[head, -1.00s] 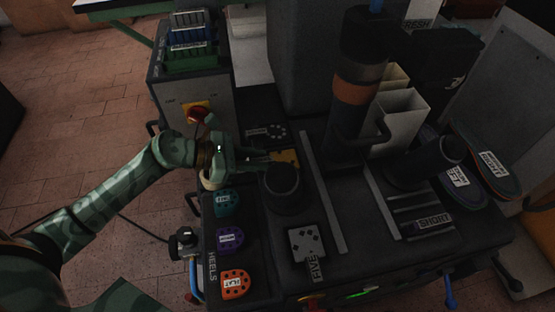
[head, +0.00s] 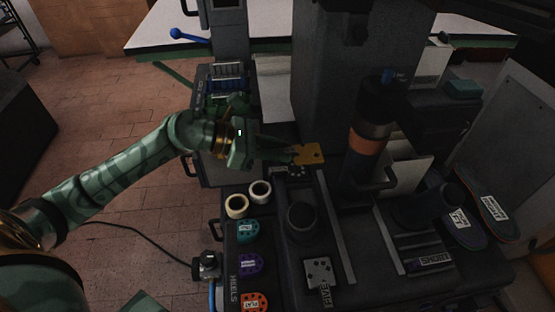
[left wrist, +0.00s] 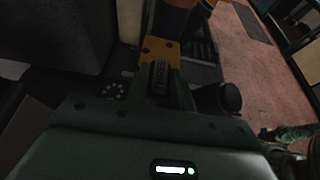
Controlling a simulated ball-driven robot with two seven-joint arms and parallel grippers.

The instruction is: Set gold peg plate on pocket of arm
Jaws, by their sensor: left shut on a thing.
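The gold peg plate (head: 308,153) is a flat yellow plate with small dark holes. My left gripper (head: 290,154) is shut on its left end, and the plate sticks out past the fingertips to the right. In the left wrist view the gold plate (left wrist: 160,50) lies beyond the fingers (left wrist: 160,78). It appears above the machine bed, near the dark column with an orange band (head: 366,142). A dark arm with a round end (head: 425,205) is at the right. I cannot make out a pocket on it. My right gripper is not in view.
A dark dotted plate (head: 296,173) lies below the gold plate. A black round post (head: 301,216) and a grey plate marked FIVE (head: 319,271) are nearer. Two cream rings (head: 236,206) and coloured heel pieces (head: 247,231) line the left edge. Shoe soles (head: 495,214) lie at right.

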